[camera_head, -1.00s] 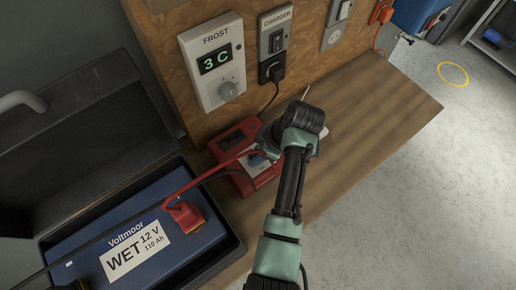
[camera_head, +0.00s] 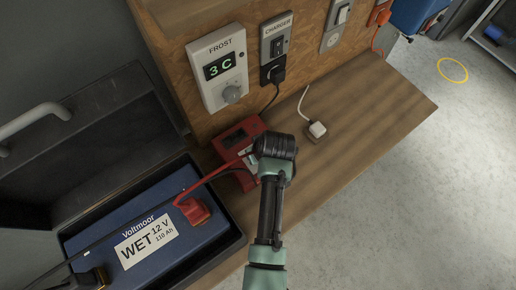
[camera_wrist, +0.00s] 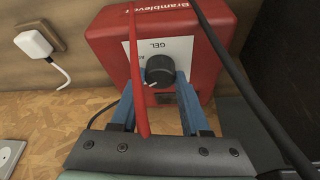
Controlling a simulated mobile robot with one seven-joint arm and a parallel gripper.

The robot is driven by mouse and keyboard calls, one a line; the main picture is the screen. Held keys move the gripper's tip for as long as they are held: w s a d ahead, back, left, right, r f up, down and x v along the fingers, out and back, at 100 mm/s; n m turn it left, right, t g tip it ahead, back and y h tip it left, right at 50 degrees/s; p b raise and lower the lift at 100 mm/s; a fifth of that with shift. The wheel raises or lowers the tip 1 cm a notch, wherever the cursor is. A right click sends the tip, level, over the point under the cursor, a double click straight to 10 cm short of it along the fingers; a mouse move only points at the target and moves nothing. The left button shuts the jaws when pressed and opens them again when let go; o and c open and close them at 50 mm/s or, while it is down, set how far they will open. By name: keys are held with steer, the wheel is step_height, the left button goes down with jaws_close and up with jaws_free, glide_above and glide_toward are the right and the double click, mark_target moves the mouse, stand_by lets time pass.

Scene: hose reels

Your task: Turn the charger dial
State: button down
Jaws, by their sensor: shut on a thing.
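The red charger (camera_head: 238,133) stands on the wooden bench against the board, partly hidden by my arm. In the wrist view the charger (camera_wrist: 101,48) shows a white label (camera_wrist: 175,47) reading "GEL" beside a round black dial (camera_wrist: 159,69). The dial's white pointer mark is turned toward the lower left of that view. My gripper (camera_wrist: 160,80) has its blue fingers on both sides of the dial and is shut on it. A red cable crosses in front of the left finger. In the head view my fingertips and the dial are hidden behind my wrist.
A blue battery (camera_head: 150,221) marked "WET 12 V" sits in an open black case at left, with red and black leads to its clamps. A frost display (camera_head: 219,70) and a charger switch (camera_head: 276,47) are on the board.

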steer(key=shift+r+m, duration=0.1)
steer(key=shift+m, duration=0.2)
stand_by(0.4)
steer(key=shift+c, duration=1.9)
jaws_free()
steer(key=b+v, duration=0.1)
steer(key=v, duration=1.2)
steer(key=shift+a, duration=0.15)
